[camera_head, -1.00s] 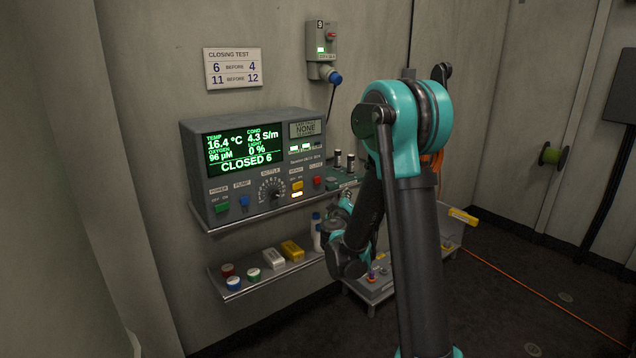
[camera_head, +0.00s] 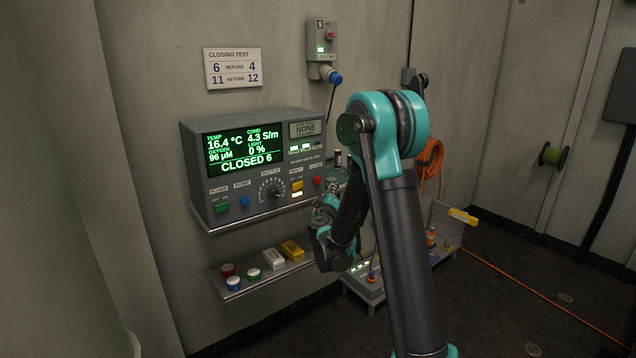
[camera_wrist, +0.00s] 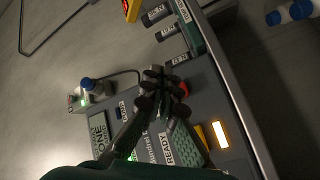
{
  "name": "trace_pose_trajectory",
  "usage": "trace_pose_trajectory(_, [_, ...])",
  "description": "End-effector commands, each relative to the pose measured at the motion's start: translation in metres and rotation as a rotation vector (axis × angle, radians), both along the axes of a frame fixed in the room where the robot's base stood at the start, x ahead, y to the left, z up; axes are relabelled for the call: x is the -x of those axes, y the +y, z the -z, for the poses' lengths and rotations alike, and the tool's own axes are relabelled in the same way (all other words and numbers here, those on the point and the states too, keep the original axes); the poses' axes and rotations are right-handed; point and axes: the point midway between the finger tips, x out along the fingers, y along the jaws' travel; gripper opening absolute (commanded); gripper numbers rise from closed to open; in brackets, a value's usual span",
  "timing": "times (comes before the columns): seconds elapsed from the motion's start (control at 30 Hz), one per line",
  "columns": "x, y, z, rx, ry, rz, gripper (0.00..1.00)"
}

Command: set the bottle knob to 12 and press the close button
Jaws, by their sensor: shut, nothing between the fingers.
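The grey console has a bottle knob (camera_head: 271,188) with a numbered dial, left of a yellow switch (camera_head: 297,186). Its green display (camera_head: 243,150) reads CLOSED 6. The red close button (camera_head: 317,181) is at the panel's right end. It also shows in the wrist view (camera_wrist: 184,88), partly covered by my fingers. My gripper (camera_wrist: 163,84) is shut and empty, its fingertips over or beside the red button; I cannot tell whether they touch it. In the head view my gripper is small and dark against the console's right end. The knob is not distinguishable in the wrist view.
A wall sign (camera_head: 233,68) reads CLOSING TEST, 6 before 4, 11 before 12. The console stands on a shelf; a lower shelf (camera_head: 235,284) holds coloured caps and boxes. A lit lamp (camera_wrist: 220,134) is beside the yellow switch. Open floor lies at right.

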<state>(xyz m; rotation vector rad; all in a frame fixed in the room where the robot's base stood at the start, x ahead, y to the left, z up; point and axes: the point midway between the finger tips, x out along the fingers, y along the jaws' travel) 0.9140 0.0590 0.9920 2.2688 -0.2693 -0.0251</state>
Motion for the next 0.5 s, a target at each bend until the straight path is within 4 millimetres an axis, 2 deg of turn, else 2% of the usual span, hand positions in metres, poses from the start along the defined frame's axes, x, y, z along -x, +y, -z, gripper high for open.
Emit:
trace_pose_trajectory(0.2, [-0.024, 0.017, 0.0, 0.0, 0.0, -0.001, 0.0])
trace_pose_trajectory(0.5, [-0.041, 0.028, 0.0, 0.0, 0.0, 0.0, 0.0])
